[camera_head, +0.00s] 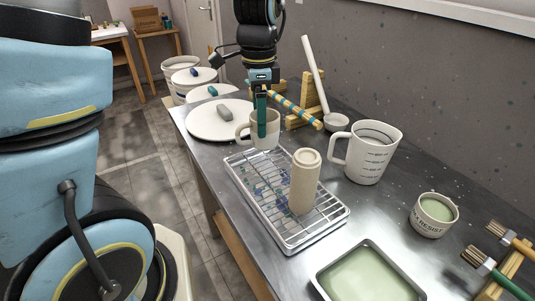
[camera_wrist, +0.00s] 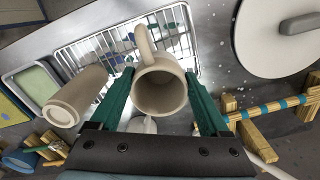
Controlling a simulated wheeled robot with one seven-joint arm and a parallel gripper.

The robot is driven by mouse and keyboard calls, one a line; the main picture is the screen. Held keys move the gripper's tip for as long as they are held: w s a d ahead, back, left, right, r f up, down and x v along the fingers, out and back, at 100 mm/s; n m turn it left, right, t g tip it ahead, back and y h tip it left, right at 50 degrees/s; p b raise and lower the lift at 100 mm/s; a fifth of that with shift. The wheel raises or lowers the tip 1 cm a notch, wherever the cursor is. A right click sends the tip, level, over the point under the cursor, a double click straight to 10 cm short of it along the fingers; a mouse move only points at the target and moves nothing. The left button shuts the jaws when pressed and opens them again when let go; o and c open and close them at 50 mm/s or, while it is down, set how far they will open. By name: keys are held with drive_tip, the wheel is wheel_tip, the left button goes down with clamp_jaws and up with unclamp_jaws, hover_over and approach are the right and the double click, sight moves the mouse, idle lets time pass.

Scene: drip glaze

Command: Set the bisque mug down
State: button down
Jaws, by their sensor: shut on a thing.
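The bisque mug (camera_head: 270,141) is plain beige with a loop handle. My gripper (camera_head: 262,118) is shut on it, one finger showing across its front in the head view. In the wrist view the fingers (camera_wrist: 162,98) lie on either side of the mug (camera_wrist: 158,112), its open mouth facing the camera and its handle pointing up in the picture. The mug is upright at the far end of the wire rack on a tray (camera_head: 326,219). I cannot tell whether its base touches the rack.
A beige cylinder (camera_head: 305,182) stands on the rack's nearer part. A white measuring jug (camera_head: 366,155) is to the right. A round white slab (camera_head: 212,128) lies behind left. A green glaze tray (camera_head: 366,276), a wax resist pot (camera_head: 434,214) and a wooden stand (camera_head: 302,113) are also on the metal table.

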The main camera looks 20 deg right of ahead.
sight(260, 141)
drive_tip(key=shift+f+p, duration=0.5)
drive_tip(key=shift+f, duration=2.75)
drive_tip(key=shift+f, duration=0.2)
unclamp_jaws()
drive_tip(key=shift+r, duration=0.1)
wheel_tip(260, 141, up, 12)
drive_tip(key=b, duration=0.2)
drive_tip(key=a+f+n, duration=0.3)
drive_tip(key=a+n, duration=0.6)
drive_tip(key=a, duration=0.3)
drive_tip(key=w+a+f+n+t, duration=0.1)
drive_tip(key=a+f+n, duration=0.3)
drive_tip(key=a+n, duration=0.6)
drive_tip(key=shift+a+t, duration=0.3)
drive_tip(key=shift+a, duration=0.85)
